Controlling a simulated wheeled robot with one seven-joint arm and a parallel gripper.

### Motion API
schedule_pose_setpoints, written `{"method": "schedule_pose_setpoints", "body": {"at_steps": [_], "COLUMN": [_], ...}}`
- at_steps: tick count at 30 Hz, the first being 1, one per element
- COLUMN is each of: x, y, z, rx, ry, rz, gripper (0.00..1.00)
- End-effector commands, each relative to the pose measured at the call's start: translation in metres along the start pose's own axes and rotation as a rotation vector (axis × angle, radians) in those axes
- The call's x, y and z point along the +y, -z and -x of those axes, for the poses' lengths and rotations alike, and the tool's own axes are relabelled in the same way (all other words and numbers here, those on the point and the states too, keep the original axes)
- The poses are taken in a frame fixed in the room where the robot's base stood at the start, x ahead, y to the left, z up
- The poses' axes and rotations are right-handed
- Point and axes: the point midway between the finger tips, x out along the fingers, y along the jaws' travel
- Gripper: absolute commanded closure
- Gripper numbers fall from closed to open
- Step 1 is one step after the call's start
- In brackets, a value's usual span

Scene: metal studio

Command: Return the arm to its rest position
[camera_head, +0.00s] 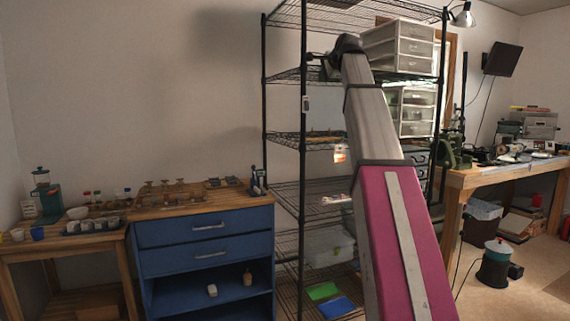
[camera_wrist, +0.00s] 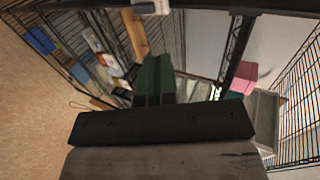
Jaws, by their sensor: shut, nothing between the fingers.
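My arm rises through the middle of the head view, a magenta link below and a grey link above. It stretches up and away in front of the wire shelving rack (camera_head: 303,150). Its dark wrist end is near the upper shelves, beside the white drawer units. My gripper (camera_head: 317,57) is small and dark there, hard to make out. In the wrist view my gripper (camera_wrist: 155,65) shows as two dark fingers close together beyond a black bar. It is shut and empty. The rack's wire shelves lie around and beyond the fingers in that view.
White drawer units (camera_head: 399,45) stand on the rack just right of the arm's end. A blue drawer cabinet (camera_head: 205,243) stands left with small items on top. A wooden workbench (camera_head: 470,178) with tools is at right.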

Motion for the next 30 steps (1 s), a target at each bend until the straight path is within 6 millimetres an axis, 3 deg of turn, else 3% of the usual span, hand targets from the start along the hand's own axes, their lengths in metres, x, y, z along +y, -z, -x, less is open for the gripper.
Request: {"method": "schedule_pose_setpoints", "body": {"at_steps": [5,12,18,30], "x": [0.047,0.151,0.24,0.422], "y": [0.002,0.003,-0.002,-0.021], "z": [-0.035,-0.105,-0.152,-0.212], "rx": [0.0,-0.011,-0.036,-0.124], "ry": [-0.055,-0.178,-0.28,-0.48], "rz": [0.047,0.168,0.275,0.497], "gripper": [1.0,1.0,1.0,1.0]}}
